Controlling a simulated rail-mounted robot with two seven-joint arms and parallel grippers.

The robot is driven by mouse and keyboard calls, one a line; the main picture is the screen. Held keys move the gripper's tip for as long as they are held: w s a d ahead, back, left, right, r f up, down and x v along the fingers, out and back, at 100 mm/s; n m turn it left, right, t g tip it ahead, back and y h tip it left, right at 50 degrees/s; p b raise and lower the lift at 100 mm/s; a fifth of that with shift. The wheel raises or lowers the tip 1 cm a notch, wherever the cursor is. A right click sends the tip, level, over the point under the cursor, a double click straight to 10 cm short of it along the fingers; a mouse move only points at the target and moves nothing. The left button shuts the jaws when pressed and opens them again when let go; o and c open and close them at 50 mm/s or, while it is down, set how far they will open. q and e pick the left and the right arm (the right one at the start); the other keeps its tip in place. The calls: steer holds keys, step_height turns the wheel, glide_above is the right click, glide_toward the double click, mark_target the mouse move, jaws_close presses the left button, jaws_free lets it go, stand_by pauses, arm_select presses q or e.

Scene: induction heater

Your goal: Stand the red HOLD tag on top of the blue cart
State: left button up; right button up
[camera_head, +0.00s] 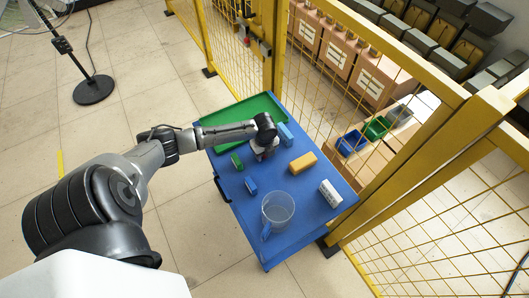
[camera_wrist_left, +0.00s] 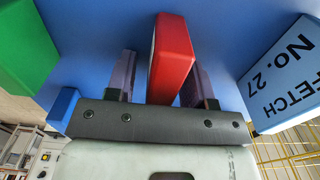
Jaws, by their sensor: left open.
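The red tag (camera_wrist_left: 172,60) shows in the left wrist view as a thick red block with a pale face. It lies between the two fingers of my left gripper (camera_wrist_left: 163,82), with gaps to them. The gripper is open. In the head view my left gripper (camera_head: 262,153) is low over the blue cart (camera_head: 305,210), and it hides the tag there. I cannot tell whether the tag stands or touches the cart top. My right gripper is not in view.
Around the gripper on the cart are a green block (camera_head: 237,161), a small blue block (camera_head: 251,186), a light blue block (camera_head: 286,134), a yellow block (camera_head: 303,163), a white block (camera_head: 330,193) and a clear jug (camera_head: 278,208). A green tray (camera_head: 232,115) lies behind; yellow fencing (camera_head: 330,90) stands beyond.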

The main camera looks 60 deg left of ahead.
arm_select(q)
steer(key=shift+r, duration=0.15)
step_height(320, 180, up, 10)
steer(key=shift+r+p, duration=0.2)
steer(key=shift+p, duration=0.8)
steer(key=shift+r, duration=0.8)
